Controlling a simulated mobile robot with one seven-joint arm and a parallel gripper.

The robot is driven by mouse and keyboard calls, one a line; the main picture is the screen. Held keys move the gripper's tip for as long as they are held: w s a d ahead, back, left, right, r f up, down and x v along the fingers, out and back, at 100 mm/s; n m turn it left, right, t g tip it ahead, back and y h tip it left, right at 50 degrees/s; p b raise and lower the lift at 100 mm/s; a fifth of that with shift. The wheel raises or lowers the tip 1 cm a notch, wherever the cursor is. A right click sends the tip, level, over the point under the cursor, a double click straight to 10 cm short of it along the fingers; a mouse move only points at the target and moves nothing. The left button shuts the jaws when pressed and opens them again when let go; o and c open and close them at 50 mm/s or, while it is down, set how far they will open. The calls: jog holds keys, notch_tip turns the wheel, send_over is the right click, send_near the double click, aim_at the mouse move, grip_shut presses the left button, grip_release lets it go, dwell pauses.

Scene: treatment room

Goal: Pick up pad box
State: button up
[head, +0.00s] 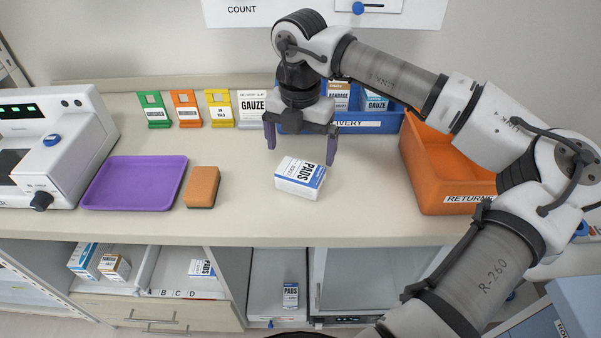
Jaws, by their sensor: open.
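A white and blue box marked PADS (299,179) lies on the counter near the middle, turned at a slight angle. My gripper (301,157) points down with its two purple fingers spread wide. It is open and empty, and shows above and just behind the pad box. I cannot tell the exact height of the fingertips over the counter. Other boxes marked PADS stand below the counter, one in the middle bay (290,295) and one on the left shelf (201,268).
A blue DELIVERY bin (372,124) with boxes stands behind my gripper. An orange RETURN bin (440,188) is at the right. A purple tray (135,183), a brown block (202,187) and a white machine (52,146) are at the left. Counter around the pad box is clear.

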aim_at(300, 170)
notch_tip(300, 170, down, 7)
jog(key=shift+f+p, duration=0.15)
jog(key=shift+p, duration=1)
jog(key=shift+c, duration=0.3)
jog(key=shift+w, duration=0.1)
jog(key=c, duration=0.8)
